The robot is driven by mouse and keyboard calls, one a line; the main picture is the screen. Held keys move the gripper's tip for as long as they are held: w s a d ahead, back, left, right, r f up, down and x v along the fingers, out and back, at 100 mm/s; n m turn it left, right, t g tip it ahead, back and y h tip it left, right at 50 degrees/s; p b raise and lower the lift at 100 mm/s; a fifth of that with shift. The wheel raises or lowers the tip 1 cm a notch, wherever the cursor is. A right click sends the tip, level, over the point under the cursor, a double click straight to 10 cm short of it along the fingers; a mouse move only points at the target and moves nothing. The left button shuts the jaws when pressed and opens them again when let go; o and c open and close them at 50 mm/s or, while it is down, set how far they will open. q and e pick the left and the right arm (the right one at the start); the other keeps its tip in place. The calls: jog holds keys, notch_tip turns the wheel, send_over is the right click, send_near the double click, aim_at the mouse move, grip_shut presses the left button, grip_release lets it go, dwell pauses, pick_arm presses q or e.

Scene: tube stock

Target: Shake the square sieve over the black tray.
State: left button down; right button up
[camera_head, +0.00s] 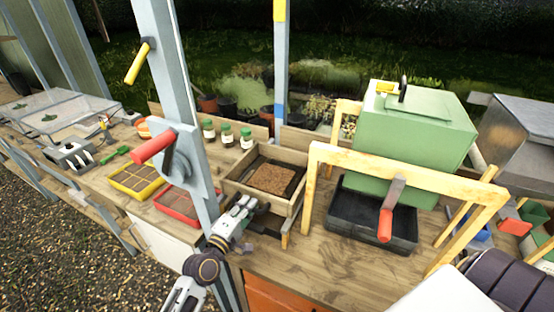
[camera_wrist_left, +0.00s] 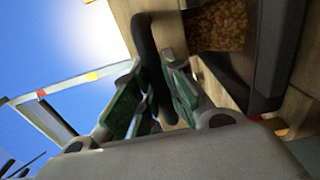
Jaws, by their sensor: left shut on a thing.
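The square sieve (camera_head: 235,186) is a wooden box with a patch of brown soil (camera_head: 272,179) inside, left of centre on the bench in the head view. My left gripper (camera_head: 256,207) is at its near side, shut on its black handle. In the left wrist view the dark handle (camera_wrist_left: 146,45) passes between the green-padded fingers (camera_wrist_left: 155,90), with the soil (camera_wrist_left: 215,27) beyond. The black tray (camera_head: 345,232) lies to the right of the sieve, under a wooden frame. Whether the sieve touches the bench is unclear. My right gripper is out of view.
The wooden frame (camera_head: 400,165) and a green box (camera_head: 415,135) stand around and behind the tray. A grey post (camera_head: 180,95) with a red handle (camera_head: 153,146) rises left of the sieve. Yellow (camera_head: 137,181) and red (camera_head: 180,205) trays lie left. Bare bench shows in front.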

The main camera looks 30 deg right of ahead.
aim_at(255, 196)
pick_arm(q)
jog(key=shift+v, duration=1.2)
jog(key=shift+w+d, duration=0.1)
jog(key=shift+b+x, duration=0.6)
jog(key=shift+x, duration=2.9)
jog(key=shift+c, duration=0.2)
grip_release()
jog(key=shift+d, duration=0.1)
